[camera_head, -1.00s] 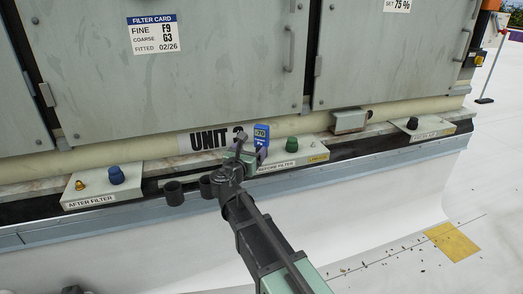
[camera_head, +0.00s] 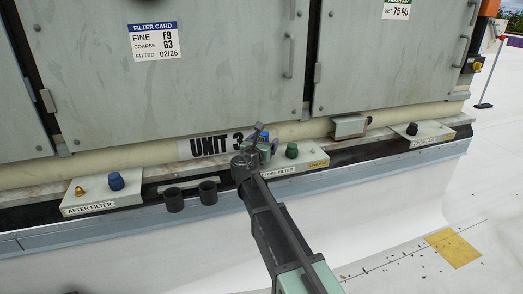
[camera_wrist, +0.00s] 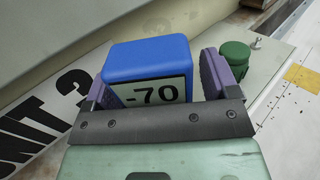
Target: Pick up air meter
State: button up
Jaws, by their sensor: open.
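The air meter (camera_wrist: 148,58) is a blue block with a pale display reading -70. In the wrist view it sits between the two purple-padded fingers of my gripper (camera_wrist: 158,84). The right finger stands a little apart from it; the left finger is close to its side, and I cannot tell whether it touches. In the head view my gripper (camera_head: 261,143) is at the BEFORE FILTER ledge, and only a small blue part of the meter (camera_head: 263,136) shows behind it. My gripper is open. The meter's lower part is hidden by the gripper body.
A green cap (camera_head: 292,150) stands just right of the meter. The AFTER FILTER plate (camera_head: 90,198) with a blue cap (camera_head: 116,181) is at left. Two dark cups (camera_head: 191,196) stand left of my gripper. The cabinet wall (camera_head: 220,70) rises behind.

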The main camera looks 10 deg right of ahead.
jog(key=c, duration=1.2)
jog(key=shift+s+r+p, duration=0.25)
jog(key=shift+r+p, duration=0.3)
jog(key=shift+p, duration=0.05)
jog(key=shift+c, duration=0.2)
notch_tip(320, 180, up, 6)
jog(key=p, duration=0.6)
jog(key=s+d, duration=0.2)
jog(key=s, duration=1.7)
jog(key=shift+s+d, duration=0.2)
